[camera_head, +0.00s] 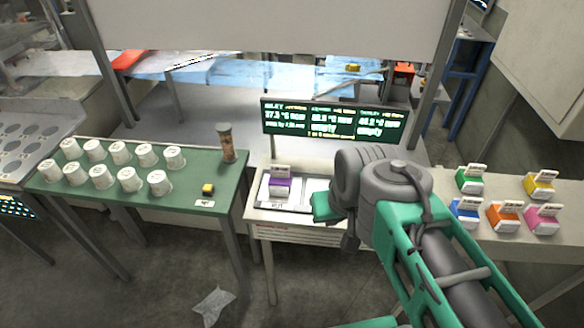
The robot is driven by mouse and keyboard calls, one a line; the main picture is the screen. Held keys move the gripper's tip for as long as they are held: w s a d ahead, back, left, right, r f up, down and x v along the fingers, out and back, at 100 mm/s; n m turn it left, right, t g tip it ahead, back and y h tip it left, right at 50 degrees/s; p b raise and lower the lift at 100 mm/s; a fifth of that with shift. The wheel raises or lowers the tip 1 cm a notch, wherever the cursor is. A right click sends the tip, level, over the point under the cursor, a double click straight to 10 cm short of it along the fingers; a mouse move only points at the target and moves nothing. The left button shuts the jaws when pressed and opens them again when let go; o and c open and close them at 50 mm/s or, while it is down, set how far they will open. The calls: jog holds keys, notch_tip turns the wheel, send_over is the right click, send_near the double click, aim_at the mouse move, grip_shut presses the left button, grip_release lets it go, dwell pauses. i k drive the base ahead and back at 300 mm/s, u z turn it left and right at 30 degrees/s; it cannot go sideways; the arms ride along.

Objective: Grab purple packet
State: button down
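The purple packet (280,187) sits upright with a white label tag on top, in the left bay of a pale tray on the white station. A small card lies in front of it. My grey and green arm reaches in from the lower right. A green part at its end, which seems to be my gripper (324,207), is just right of the packet and apart from it in the picture. The fingertips are not clearly visible, so I cannot tell whether they are open or shut. My arm hides the right part of the station.
A display (335,122) stands behind the tray. A green table (130,190) on the left holds several white cups, a brown-filled tube (226,143) and a small yellow block (207,189). Blue (465,212), green, yellow, orange and pink packets stand on the right bench.

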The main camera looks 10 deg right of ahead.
aim_at(280, 180)
jog(key=k, duration=0.5)
jog(key=u, duration=2.45)
jog(key=i, duration=1.5)
jog(key=z, duration=2.45)
jog(key=i, duration=0.5)
